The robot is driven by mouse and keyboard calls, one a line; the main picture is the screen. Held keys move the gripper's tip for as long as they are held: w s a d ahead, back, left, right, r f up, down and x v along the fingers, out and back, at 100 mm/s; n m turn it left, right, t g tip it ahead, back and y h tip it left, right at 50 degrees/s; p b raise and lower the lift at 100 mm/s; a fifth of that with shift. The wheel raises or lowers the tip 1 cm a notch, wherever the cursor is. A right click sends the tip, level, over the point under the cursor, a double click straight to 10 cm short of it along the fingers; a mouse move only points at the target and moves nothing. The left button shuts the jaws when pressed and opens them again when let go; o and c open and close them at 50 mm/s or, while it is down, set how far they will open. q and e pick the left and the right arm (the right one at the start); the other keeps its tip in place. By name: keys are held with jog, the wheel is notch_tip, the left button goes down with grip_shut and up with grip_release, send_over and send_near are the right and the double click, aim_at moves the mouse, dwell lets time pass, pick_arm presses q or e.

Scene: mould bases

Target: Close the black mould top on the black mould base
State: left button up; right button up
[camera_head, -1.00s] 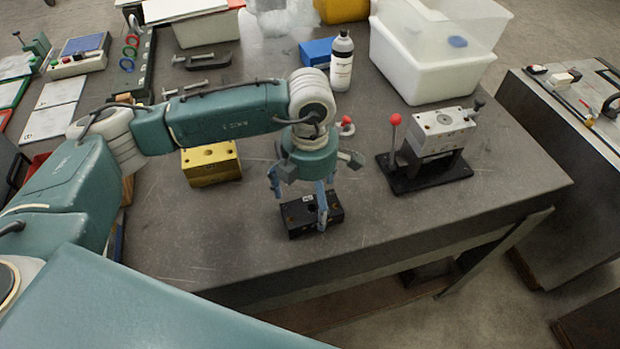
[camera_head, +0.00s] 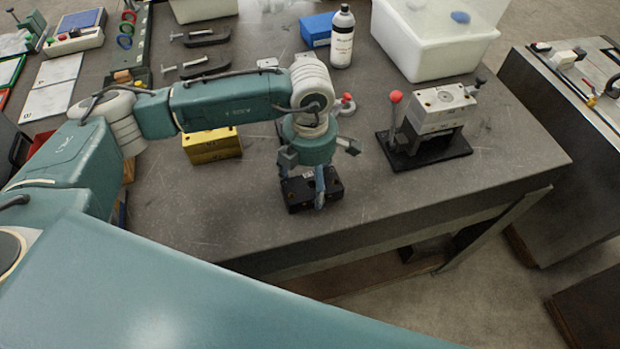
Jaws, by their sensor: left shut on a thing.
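A black mould block (camera_head: 298,195) sits near the front edge of the grey table, below my left gripper (camera_head: 308,184). My left arm reaches in from the left, and the gripper points down over the block. One blue-grey finger shows against the block's near side; the other is mostly hidden. The gripper is shut on the block. I cannot tell whether this block is the mould top, the base, or both stacked. A dark thing (camera_head: 280,128) shows in part behind my wrist; I cannot tell what it is. My right gripper is not in view.
A yellow block (camera_head: 212,146) stands left of the gripper. A grey mould on a black stand with a red-knobbed lever (camera_head: 432,118) stands right. A bottle (camera_head: 342,40), blue box (camera_head: 317,28) and white bin (camera_head: 425,45) are behind. The front right table (camera_head: 400,195) is clear.

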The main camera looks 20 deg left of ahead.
aim_at(310, 179)
pick_arm(q)
jog(key=shift+w+r+p, duration=0.1)
jog(key=shift+r+p, duration=0.3)
jog(key=shift+r, duration=1.15)
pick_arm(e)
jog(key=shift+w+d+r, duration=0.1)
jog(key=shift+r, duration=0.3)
